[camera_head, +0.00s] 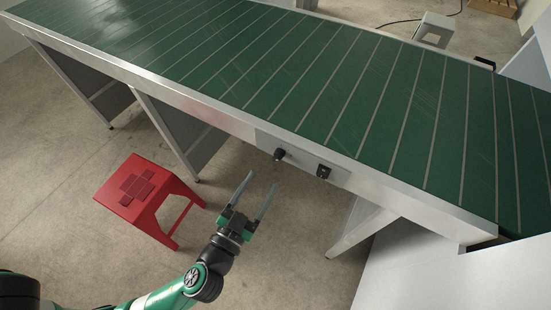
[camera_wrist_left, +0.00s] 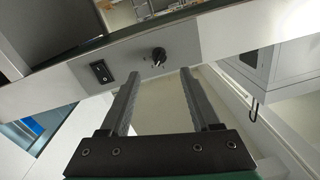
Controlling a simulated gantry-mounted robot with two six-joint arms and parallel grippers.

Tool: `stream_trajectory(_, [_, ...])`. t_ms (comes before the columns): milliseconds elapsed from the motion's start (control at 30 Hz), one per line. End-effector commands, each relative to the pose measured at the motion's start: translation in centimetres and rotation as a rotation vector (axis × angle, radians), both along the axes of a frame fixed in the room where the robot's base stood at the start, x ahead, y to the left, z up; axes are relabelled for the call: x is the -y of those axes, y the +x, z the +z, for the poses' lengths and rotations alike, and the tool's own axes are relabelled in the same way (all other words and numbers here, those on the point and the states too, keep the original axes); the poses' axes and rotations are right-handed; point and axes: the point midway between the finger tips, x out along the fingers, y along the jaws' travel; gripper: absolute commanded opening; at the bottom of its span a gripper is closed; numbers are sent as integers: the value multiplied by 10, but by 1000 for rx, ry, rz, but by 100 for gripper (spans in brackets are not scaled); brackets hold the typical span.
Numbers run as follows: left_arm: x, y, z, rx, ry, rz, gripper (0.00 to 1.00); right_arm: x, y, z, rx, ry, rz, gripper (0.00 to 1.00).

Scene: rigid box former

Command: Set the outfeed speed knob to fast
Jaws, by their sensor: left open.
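The outfeed speed knob (camera_head: 280,154) is a small black knob on a grey panel (camera_head: 300,160) set in the conveyor's side rail. A black rocker switch (camera_head: 323,171) sits to its right on the same panel. My left gripper (camera_head: 259,188) is open and empty, below and in front of the panel, apart from the knob. In the left wrist view the knob (camera_wrist_left: 158,55) shows above and between the two open fingers (camera_wrist_left: 153,90), with the switch (camera_wrist_left: 100,71) to its left. The knob's speed marks are too small to read. My right gripper is not in view.
The green slatted conveyor (camera_head: 330,80) runs across the scene above the panel. A red step stool (camera_head: 145,195) stands on the floor left of my left gripper. Conveyor legs (camera_head: 170,130) stand behind it. A pale cabinet surface (camera_head: 440,265) is at the lower right.

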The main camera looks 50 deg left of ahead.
Motion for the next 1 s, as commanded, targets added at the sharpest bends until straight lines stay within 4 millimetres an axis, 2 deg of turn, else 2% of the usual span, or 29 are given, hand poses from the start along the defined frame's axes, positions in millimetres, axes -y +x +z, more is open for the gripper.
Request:
stream_trajectory(100, [-13, 28, 3, 3, -1, 8, 64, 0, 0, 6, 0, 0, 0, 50])
stream_trajectory(300, [-25, 63, 1, 2, 0, 2, 64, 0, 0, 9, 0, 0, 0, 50])
stream_trajectory(467, [-29, 74, 1, 1, 0, 0, 64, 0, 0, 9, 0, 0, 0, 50])
stream_trajectory(700, [-29, 75, 1, 1, 0, -1, 64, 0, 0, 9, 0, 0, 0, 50])
stream_trajectory(767, [-29, 75, 0, 1, 0, 0, 55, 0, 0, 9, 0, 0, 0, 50])
stream_trajectory(1000, [-29, 75, 0, 1, 0, 0, 11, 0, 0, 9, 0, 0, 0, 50])
